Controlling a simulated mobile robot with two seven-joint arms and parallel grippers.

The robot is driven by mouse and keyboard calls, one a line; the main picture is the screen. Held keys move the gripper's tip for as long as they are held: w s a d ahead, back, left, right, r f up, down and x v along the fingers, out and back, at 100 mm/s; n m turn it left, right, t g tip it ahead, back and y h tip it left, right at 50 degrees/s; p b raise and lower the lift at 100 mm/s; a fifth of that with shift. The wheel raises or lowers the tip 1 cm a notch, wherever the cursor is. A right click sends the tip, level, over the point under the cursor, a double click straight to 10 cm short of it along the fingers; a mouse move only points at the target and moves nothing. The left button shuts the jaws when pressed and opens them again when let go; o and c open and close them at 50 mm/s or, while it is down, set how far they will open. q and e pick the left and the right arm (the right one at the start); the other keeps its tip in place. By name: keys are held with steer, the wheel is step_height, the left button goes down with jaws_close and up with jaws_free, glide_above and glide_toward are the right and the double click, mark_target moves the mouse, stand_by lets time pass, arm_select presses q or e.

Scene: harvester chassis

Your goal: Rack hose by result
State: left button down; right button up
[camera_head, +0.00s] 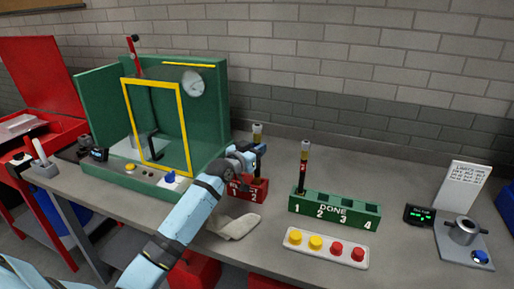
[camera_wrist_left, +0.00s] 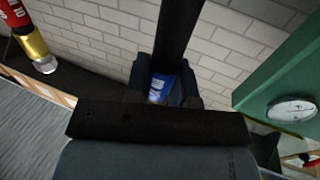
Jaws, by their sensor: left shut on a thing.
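My left gripper (camera_head: 246,158) is at the small red rack (camera_head: 262,192), shut on a dark hose (camera_head: 257,139) with a metal end fitting pointing up. In the left wrist view the hose (camera_wrist_left: 180,35) is black with a blue band between the jaws. Whether its lower end sits in the red rack is hidden by my arm. A second hose (camera_head: 304,165) with a red band stands upright in slot 1 of the green DONE rack (camera_head: 345,213); a red-banded hose with a brass end also shows in the left wrist view (camera_wrist_left: 32,42). The other DONE slots look empty. My right gripper is out of view.
A green test cabinet (camera_head: 205,113) with a gauge and yellow-framed door stands left. A white strip (camera_head: 302,250) with yellow and red caps lies before the DONE rack. A cloth (camera_head: 233,226) lies near my arm. A metal fixture (camera_head: 463,232) and a note card (camera_head: 464,186) stand right.

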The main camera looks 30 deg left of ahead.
arm_select(q)
steer(key=shift+f+b, duration=0.75)
steer(key=shift+f, duration=0.65)
steer(key=c, duration=0.9)
jaws_free()
steer(key=shift+s, duration=0.1)
steer(key=s+a, duration=0.1)
steer(key=s, duration=1.2)
steer(key=shift+s+b, duration=0.35)
steer(key=shift+b, duration=0.1)
